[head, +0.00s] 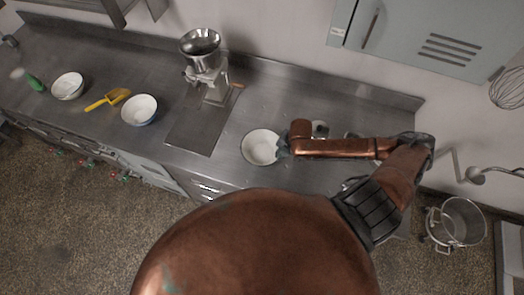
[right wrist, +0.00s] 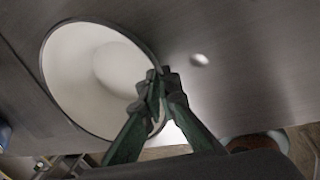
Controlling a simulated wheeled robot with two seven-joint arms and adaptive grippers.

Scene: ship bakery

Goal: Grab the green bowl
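A bowl (head: 259,147) with a white inside stands upright on the steel counter, right of the metal machine. Its outside is mostly hidden, so I cannot confirm that it is green. My right gripper (head: 284,147) is at the right side of its rim. In the right wrist view the bowl (right wrist: 90,75) fills the upper left, and the fingers of the right gripper (right wrist: 158,92) are closed together over its rim, one on each side of the wall. My left gripper is not in view.
Two more white-inside bowls stand left, one bluish outside (head: 139,111) and one farther left (head: 67,87). A yellow scoop (head: 107,99) lies between them. The machine (head: 205,70) stands behind a flat metal plate (head: 197,128). A wall cabinet (head: 430,37) hangs above right.

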